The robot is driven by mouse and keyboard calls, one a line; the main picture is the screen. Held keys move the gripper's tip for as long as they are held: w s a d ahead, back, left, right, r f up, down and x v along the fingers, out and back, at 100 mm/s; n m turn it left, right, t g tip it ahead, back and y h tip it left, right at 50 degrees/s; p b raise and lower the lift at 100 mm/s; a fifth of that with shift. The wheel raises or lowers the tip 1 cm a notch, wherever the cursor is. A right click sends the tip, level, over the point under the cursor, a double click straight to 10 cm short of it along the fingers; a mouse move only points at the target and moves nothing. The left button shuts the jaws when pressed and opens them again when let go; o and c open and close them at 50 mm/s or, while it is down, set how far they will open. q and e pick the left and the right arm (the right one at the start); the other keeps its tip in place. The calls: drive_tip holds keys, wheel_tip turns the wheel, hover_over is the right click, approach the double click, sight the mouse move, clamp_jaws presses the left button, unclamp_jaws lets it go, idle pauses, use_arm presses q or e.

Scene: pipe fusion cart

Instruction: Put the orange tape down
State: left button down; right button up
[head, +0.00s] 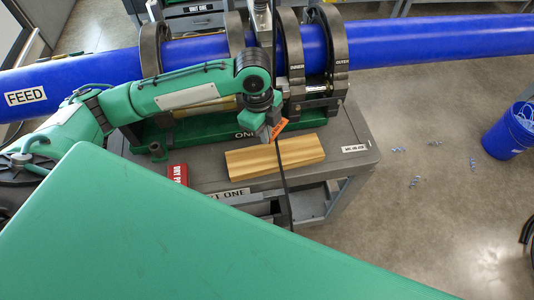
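My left arm reaches in from the left over the grey cart (358,128), and its gripper (272,130) points down above the cart top. The orange tape (280,128) shows as a small tilted orange piece with dark marks at the fingertips. The gripper appears shut on it, though the fingers are small and partly hidden. The tape is just above the far edge of a wooden block (275,156), and I cannot tell whether they touch. My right gripper is not in view.
A blue pipe (420,38) runs through dark clamp rings (290,50) behind the gripper. A red box (178,174) is left of the block. A dark cable hangs in front of the cart. A blue bucket (508,135) and blue scraps (436,142) are on the floor.

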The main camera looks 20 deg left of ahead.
sight(268, 165)
use_arm(q)
wheel_tip(268, 165, down, 12)
drive_tip(key=shift+f+p, duration=0.1)
drive_tip(key=shift+p, duration=0.9)
drive_tip(key=c, duration=1.7)
unclamp_jaws()
drive_tip(key=r+b, duration=0.1)
drive_tip(key=r, duration=0.3)
drive_tip(key=a+r+b, duration=0.1)
drive_tip(key=r, duration=0.3)
drive_tip(key=r+b, duration=0.1)
drive_tip(key=r, duration=0.3)
drive_tip(key=shift+w+a, duration=0.2)
drive_tip(key=shift+a, duration=0.2)
